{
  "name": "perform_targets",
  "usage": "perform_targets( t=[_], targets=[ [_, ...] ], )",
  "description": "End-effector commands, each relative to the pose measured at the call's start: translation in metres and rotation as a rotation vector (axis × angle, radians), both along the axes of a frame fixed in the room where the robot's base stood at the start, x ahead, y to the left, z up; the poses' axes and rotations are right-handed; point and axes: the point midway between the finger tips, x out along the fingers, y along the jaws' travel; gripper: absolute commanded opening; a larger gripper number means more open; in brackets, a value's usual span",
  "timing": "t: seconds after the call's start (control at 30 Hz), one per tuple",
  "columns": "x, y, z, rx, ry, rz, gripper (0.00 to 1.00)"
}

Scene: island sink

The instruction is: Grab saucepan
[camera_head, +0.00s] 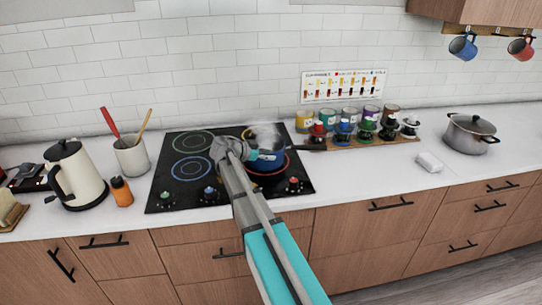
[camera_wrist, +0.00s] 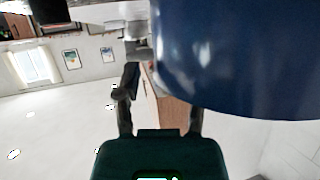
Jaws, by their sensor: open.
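A blue saucepan (camera_head: 267,160) stands on the right part of the black cooktop, over a burner ring glowing red, with steam above it. Its dark handle (camera_head: 312,147) points right. My gripper (camera_head: 254,155) is at the saucepan's left side and covers part of it. In the wrist view, a large blue curved surface, the saucepan (camera_wrist: 240,60), fills the upper right. My gripper (camera_wrist: 160,95) is open there; its left finger shows clear, and the upper part of its right finger is hidden by the blue surface. I cannot tell whether they touch.
The cooktop (camera_head: 165,190) has other rings, one lit blue. A kettle (camera_head: 78,175), an orange bottle (camera_head: 122,191) and a utensil crock (camera_head: 131,155) stand left. A rack of colourful jars (camera_head: 345,130) is close behind the handle. A grey pot (camera_head: 471,133) stands far right.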

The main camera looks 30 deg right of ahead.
Motion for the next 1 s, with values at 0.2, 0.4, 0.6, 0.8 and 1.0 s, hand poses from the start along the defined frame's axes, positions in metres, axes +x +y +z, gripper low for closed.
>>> perform_targets(
  t=[0.2,0.4,0.6,0.8,1.0],
  targets=[
    [-0.0004,-0.0094,-0.0044,0.0,0.001,0.0,0.52],
    [-0.0004,-0.0093,-0.0039,0.0,0.001,0.0,0.52],
    [-0.0007,-0.0101,-0.0038,0.0,0.0,-0.001,0.52],
    [-0.0007,-0.0101,-0.0038,0.0,0.0,-0.001,0.34],
    [-0.0007,-0.0101,-0.0039,0.0,0.0,-0.001,0.0]
  ],
)
